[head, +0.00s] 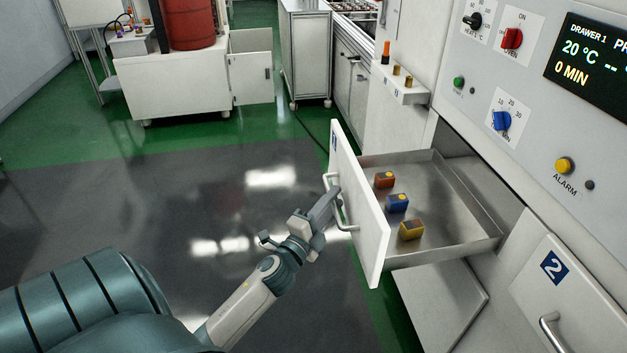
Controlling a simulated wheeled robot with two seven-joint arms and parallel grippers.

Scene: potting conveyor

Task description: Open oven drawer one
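Oven drawer one is pulled out from the cabinet on the right, its white front (358,205) facing left with part of a blue label at its top corner. Its metal tray (455,235) shows, holding a red block (385,180), a blue block (397,203) and a yellow block (412,230). A metal bar handle (343,222) is on the front. My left gripper (332,205) is at this handle, its fingers reaching to the bar. The finger gap is too small to make out, so I cannot tell whether it grips the bar. My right gripper is not in view.
Drawer two (560,290), with a blue label and bar handle, is closed at lower right. The control panel (530,110) with knobs and a display is above. A white cabinet (180,90) with a red drum (190,25) stands behind. The floor left of the drawer is clear.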

